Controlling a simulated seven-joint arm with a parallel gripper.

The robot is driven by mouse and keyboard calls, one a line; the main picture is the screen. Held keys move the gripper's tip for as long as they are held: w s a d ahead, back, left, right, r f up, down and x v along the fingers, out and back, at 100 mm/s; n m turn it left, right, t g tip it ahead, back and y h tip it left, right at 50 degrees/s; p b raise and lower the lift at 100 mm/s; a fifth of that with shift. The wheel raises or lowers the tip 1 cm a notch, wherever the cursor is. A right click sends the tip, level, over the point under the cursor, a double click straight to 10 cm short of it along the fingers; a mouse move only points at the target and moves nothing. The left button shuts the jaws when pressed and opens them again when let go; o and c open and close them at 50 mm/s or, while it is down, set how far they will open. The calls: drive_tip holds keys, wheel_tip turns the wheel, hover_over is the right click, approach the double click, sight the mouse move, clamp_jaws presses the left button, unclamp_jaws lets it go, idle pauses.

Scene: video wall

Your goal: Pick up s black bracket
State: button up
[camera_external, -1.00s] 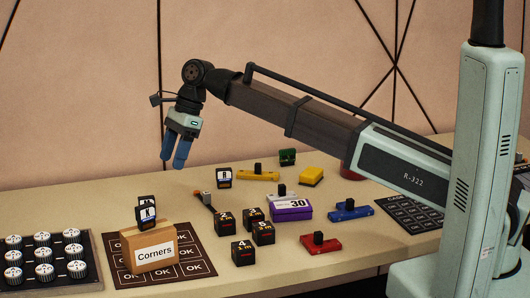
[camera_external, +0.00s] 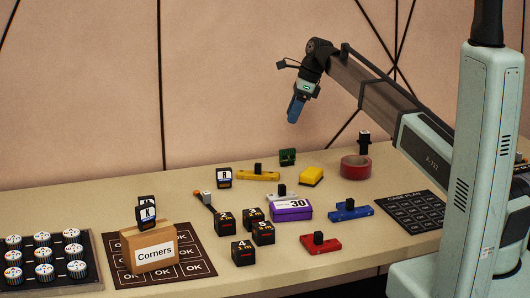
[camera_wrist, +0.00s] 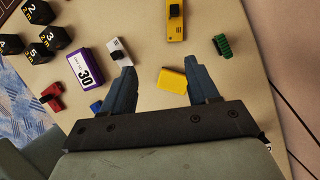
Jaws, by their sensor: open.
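Black bracket-like pieces with white letter faces show in the external view. One (camera_external: 224,177) stands on the table left of the yellow block with a knob. At least one more (camera_external: 147,213) sits in the cardboard box marked Corners (camera_external: 150,259). Another black piece with a light patch (camera_external: 364,143) stands at the red tape roll (camera_external: 356,171). I cannot read an S on any of them. My gripper (camera_external: 295,113) is open and empty, high above the back of the table. In the wrist view its fingers (camera_wrist: 160,72) are spread, and no lettered bracket is clear there.
Several black numbered cubes (camera_external: 242,252) and the purple box marked 30 (camera_external: 291,210) fill the middle. Red (camera_external: 320,244), blue (camera_external: 351,211) and yellow (camera_external: 258,175) knobbed blocks and a yellow sponge-like block (camera_external: 311,176) lie around. A tray of round knobs (camera_external: 44,262) stands at left.

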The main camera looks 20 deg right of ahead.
drive_tip(key=w+d+f+m, duration=0.1)
drive_tip(key=w+d, duration=0.2)
drive_tip(key=d, duration=0.9)
drive_tip(key=w+d+m, duration=0.1)
drive_tip(key=w+d, duration=0.3)
drive_tip(key=d, duration=0.9)
drive_tip(key=n, duration=0.6)
approach(365, 132)
wheel_tip(365, 132, up, 3)
drive_tip(key=s+d, duration=0.1)
drive_tip(key=s, duration=0.1)
drive_tip(key=w+n, duration=0.3)
drive_tip(key=n, duration=1.7)
drive_tip(key=a+f+n, duration=0.1)
drive_tip(key=f+n, duration=0.1)
drive_tip(key=n, duration=0.2)
drive_tip(key=a+f+n, duration=0.1)
drive_tip(key=f+n, duration=0.2)
drive_tip(key=n, duration=0.2)
drive_tip(key=a+f+n, duration=0.1)
drive_tip(key=f+n, duration=0.1)
drive_tip(key=n, duration=0.3)
drive_tip(key=shift+f, duration=0.25)
drive_tip(key=shift+x, duration=2.6)
drive_tip(key=shift+s+d+f, duration=0.1)
drive_tip(key=shift+s+d, duration=0.05)
drive_tip(key=shift+d, duration=0.05)
